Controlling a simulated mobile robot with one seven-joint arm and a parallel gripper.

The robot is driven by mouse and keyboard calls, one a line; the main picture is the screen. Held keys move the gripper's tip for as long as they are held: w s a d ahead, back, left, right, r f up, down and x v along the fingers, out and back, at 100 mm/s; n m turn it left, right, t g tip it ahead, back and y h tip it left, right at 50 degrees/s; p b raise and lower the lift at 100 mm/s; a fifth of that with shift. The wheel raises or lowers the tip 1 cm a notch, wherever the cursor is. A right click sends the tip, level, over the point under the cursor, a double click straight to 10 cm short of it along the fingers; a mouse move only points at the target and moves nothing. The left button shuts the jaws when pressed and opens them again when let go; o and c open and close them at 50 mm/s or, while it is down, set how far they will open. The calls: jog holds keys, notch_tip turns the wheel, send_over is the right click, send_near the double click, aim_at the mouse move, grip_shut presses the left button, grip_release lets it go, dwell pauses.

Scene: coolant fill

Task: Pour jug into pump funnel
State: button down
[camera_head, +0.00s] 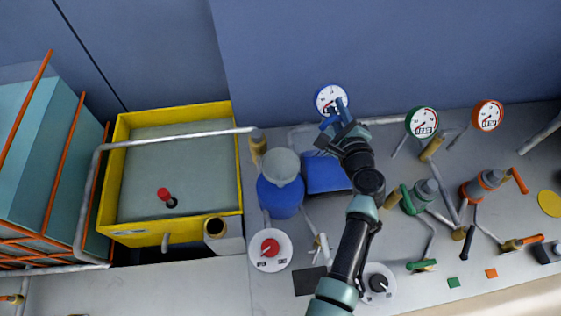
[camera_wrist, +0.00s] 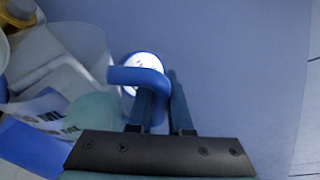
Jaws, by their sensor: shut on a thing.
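My gripper (camera_head: 335,118) is at the upper middle in the head view, in front of the blue-rimmed gauge. In the wrist view its fingers are shut on a blue bent handle (camera_wrist: 138,76), which also shows in the head view (camera_head: 326,123). A blue round pump body (camera_head: 280,197) with a pale round top (camera_head: 283,165), which looks like the funnel, stands below and left of my gripper.
A blue-rimmed gauge (camera_head: 330,98) is close behind my gripper. A blue box (camera_head: 323,173) is beside the pump. A yellow-rimmed tank (camera_head: 238,150) stands left. Green (camera_head: 421,122) and orange (camera_head: 487,115) gauges, pipes and valves crowd the right. A red knob (camera_head: 269,247) is at front.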

jog(key=shift+s+a+r+n+t+h, duration=0.15)
jog(key=shift+s+a+r+n+t, duration=0.05)
jog(key=shift+a+r+n, duration=0.3)
jog(key=shift+s+a+r+n+t+h, duration=0.15)
jog(key=shift+a+r+n+t, duration=0.1)
jog(key=shift+r+n, duration=0.3)
jog(key=shift+s+a+r+n+t+h, duration=0.1)
jog(key=shift+s+a+r+n+t, duration=0.1)
jog(key=shift+a+r+n, duration=0.35)
dwell(1.5)
jog(key=shift+s+a+r+n, duration=0.25)
jog(key=shift+s+a+r, duration=0.15)
jog(key=shift+a, duration=0.25)
jog(key=shift+s+a+r+n, duration=0.25)
jog(key=shift+s+a+r, duration=0.1)
jog(key=shift+a, duration=0.25)
dwell(1.0)
